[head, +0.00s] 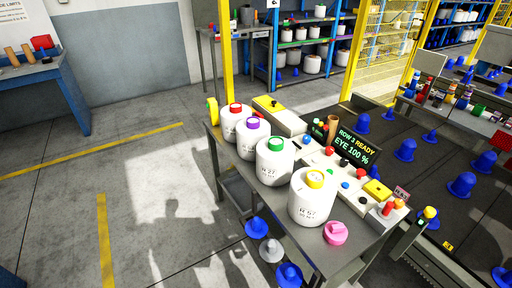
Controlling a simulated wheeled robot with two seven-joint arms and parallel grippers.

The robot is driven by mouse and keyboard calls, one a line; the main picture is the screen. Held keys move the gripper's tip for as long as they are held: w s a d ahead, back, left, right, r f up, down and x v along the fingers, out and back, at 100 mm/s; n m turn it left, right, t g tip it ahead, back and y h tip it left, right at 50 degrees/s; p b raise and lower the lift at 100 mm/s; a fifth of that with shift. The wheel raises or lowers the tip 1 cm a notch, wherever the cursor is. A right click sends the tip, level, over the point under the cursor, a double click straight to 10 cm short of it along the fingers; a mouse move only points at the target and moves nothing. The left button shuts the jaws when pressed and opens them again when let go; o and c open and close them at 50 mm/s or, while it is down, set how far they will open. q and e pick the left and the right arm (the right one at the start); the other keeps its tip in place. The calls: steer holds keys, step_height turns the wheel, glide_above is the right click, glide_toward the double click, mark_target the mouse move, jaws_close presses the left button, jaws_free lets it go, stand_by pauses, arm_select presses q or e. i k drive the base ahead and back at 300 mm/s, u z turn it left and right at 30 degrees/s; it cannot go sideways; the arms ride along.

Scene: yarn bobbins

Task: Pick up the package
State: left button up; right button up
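No thing in view can be clearly told as the package. Several white yarn bobbins stand upright in a row on a grey metal table (283,217). They include one with a red cap (235,124), one with a purple cap (252,140), one with a green cap (275,163) and, nearest, one with a yellow cap (312,198). Printed labels on the two nearest bobbins are only partly readable. Neither of my grippers shows in the head view.
A pink knobbed piece (335,233) lies at the table's near end. Behind the bobbins are a button console (345,172) and a lit sign (357,145). Blue cones (462,185) stand on the dark surface at right. The floor (140,200) at left is clear.

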mark_target(250, 130)
steer(key=u, duration=1.4)
steer(key=i, duration=0.75)
